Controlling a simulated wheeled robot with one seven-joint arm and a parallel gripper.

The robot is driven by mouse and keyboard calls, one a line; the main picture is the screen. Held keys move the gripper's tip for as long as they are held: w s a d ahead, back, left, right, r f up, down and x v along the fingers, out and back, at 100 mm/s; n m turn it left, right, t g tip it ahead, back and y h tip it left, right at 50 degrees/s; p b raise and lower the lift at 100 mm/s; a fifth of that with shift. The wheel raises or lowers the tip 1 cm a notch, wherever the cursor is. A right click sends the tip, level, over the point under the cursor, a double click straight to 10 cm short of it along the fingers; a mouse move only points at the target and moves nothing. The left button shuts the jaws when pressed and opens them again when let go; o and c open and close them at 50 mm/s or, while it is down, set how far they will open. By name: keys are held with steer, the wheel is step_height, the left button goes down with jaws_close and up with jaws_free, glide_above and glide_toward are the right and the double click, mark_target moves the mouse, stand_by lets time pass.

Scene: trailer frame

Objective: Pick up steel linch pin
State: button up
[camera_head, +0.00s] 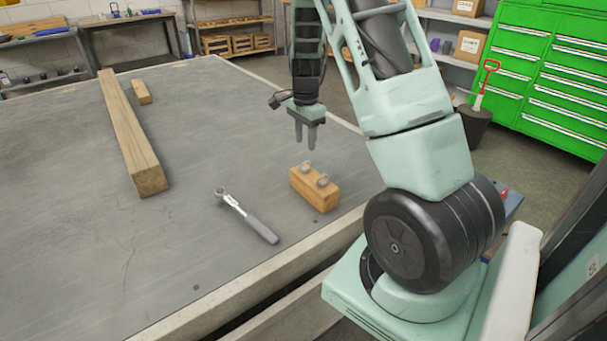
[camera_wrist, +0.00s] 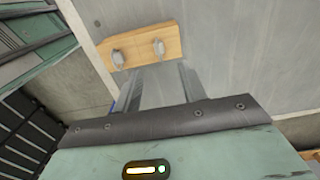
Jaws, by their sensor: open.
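Two small grey metal pins stand in the top of a wooden block (camera_head: 313,192) near the table's right edge. One is the farther pin (camera_head: 307,167) and the other the nearer pin (camera_head: 323,181); both look like linch pins but are too small to tell apart. In the wrist view the block (camera_wrist: 140,48) carries the left pin (camera_wrist: 118,58) and the right pin (camera_wrist: 159,47). My gripper (camera_head: 307,143) is open and empty, pointing down above and beyond the block, apart from it. Its fingers (camera_wrist: 152,85) show below the block in the wrist view.
A ratchet wrench (camera_head: 246,215) lies left of the block on the grey table (camera_head: 225,120). A long wooden beam (camera_head: 130,135) and a short wood piece (camera_head: 141,92) lie farther left. The table edge runs close to the block's right side. The table's middle is clear.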

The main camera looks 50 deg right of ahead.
mark_target(305, 174)
step_height(305, 174, down, 9)
steer(key=shift+r, duration=0.2)
steer(key=shift+a, duration=0.1)
jaws_close()
